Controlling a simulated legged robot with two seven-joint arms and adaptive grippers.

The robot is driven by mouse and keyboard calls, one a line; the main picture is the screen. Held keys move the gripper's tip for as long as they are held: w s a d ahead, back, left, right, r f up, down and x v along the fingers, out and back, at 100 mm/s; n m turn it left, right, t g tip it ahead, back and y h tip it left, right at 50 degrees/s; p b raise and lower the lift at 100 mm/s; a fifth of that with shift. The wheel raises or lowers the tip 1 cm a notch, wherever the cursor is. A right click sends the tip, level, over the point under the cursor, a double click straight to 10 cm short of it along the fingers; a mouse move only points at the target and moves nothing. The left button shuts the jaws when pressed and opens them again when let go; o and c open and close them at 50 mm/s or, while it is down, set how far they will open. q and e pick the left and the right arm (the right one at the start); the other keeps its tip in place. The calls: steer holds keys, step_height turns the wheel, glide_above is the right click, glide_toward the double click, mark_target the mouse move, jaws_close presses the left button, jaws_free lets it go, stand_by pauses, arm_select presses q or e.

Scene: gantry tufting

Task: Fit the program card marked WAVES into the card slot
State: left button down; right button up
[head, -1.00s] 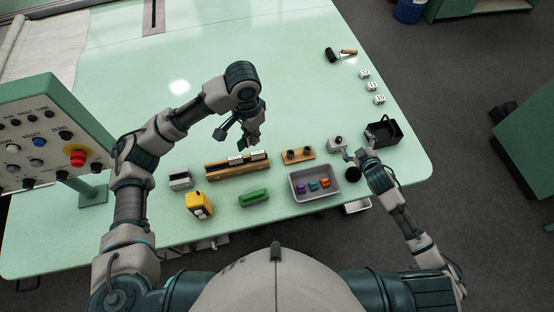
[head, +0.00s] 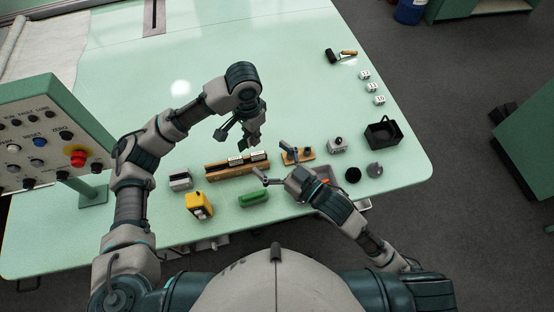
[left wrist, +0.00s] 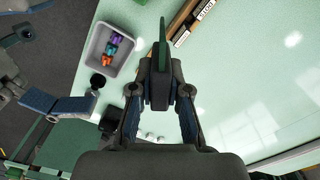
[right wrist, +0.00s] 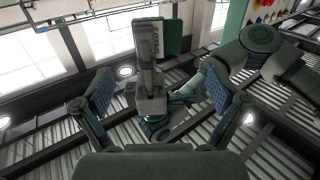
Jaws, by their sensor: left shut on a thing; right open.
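My left gripper (head: 250,142) is shut on a thin green card, just behind the wooden card rack (head: 238,168). In the left wrist view the green card (left wrist: 163,35) stands edge-on between the fingers. In the right wrist view it shows its face (right wrist: 172,38) with a pale label whose word I cannot read. The rack also shows in the left wrist view (left wrist: 181,16), with white-labelled cards in it. The card slot cannot be made out for certain.
A grey tray (head: 322,172) with coloured pieces lies partly under my right arm.

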mark_target(249, 142)
arm_select(q)
steer(key=shift+a, duration=0.15)
arm_select(e)
steer(key=x, duration=1)
steer(key=shift+a, duration=0.1)
steer(key=shift+c, duration=0.2)
steer(key=c, duration=1.1)
arm_select(q)
steer(key=c, duration=1.1)
jaws_free()
arm_select(e)
steer(key=shift+s, duration=0.1)
steer(key=shift+c, duration=0.8)
arm_select(q)
steer(key=shift+o, duration=0.2)
